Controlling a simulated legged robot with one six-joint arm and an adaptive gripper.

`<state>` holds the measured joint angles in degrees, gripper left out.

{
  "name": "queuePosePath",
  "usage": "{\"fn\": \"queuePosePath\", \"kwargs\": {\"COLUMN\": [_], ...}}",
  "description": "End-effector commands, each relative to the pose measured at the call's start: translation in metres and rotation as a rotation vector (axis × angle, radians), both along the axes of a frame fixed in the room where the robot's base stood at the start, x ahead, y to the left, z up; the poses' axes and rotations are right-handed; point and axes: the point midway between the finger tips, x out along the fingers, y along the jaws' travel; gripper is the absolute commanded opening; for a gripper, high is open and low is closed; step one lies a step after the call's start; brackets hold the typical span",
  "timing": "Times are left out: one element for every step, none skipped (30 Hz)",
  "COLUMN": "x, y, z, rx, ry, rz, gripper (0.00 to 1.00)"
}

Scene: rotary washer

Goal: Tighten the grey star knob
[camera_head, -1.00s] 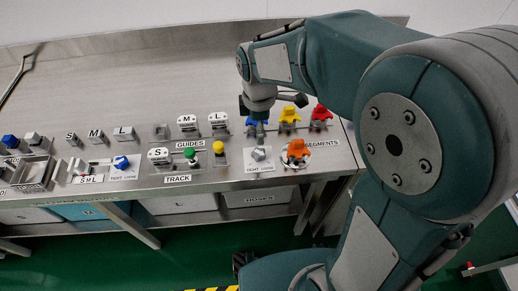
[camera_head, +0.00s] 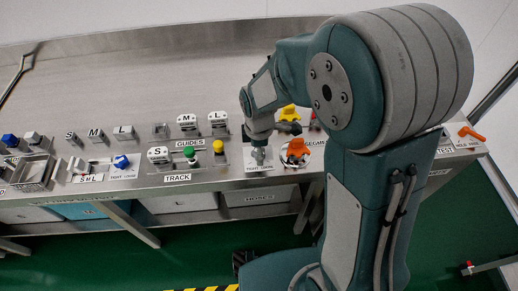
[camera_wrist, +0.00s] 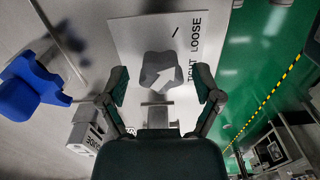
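The grey star knob (camera_wrist: 160,66) sits on a white plate with the words TIGHT and LOOSE, seen in the wrist view. My gripper (camera_wrist: 161,84) is open, with one finger on each side of the knob's lower part and gaps to both. In the head view the knob (camera_head: 258,156) is partly hidden below my gripper (camera_head: 262,143). I cannot tell how high the fingers are above the plate.
A blue piece (camera_wrist: 36,84) stands left of the knob in the wrist view. An orange piece (camera_head: 297,150) is close on the right in the head view, with a yellow piece (camera_head: 288,113) behind. Green (camera_head: 189,152) and yellow (camera_head: 218,146) knobs stand to the left.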

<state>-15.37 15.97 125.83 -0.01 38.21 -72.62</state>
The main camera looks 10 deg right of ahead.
Motion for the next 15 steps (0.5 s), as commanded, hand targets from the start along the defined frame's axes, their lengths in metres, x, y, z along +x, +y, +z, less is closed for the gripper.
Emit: {"fn": "queuePosePath", "kwargs": {"x": [0.0,0.0,0.0001,0.0001,0.0001,0.0002,0.0002,0.0003,0.0003,0.0003,0.0004,0.0004,0.0004,0.0004,0.0005], "y": [0.0,0.0,0.0,0.0,0.0,0.0,0.0,0.0,0.0,0.0,0.0,0.0,0.0,0.0,0.0], "z": [0.0002,0.0002,0.0002,0.0002,0.0002,0.0002,0.0002,0.0002,0.0002,0.0002,0.0002,0.0002,0.0002,0.0002,0.0002], "rx": [0.0,0.0,0.0,0.0,0.0,0.0,0.0,0.0,0.0,0.0,0.0,0.0,0.0,0.0,0.0], "ry": [0.0,0.0,0.0,0.0,0.0,-0.001,-0.001,-0.001,-0.001,-0.001,-0.001,-0.001,-0.001,-0.001,-0.002], "rz": [0.0,0.0,0.0,0.0,0.0,0.0,0.0,0.0,0.0,-0.001,-0.003,-0.006,-0.01,-0.015,-0.024], "gripper": [0.47,0.33,0.16,0.04,0.05,0.05,0.05,0.05,0.05,0.05,0.05,0.05,0.05,0.05,0.05]}}
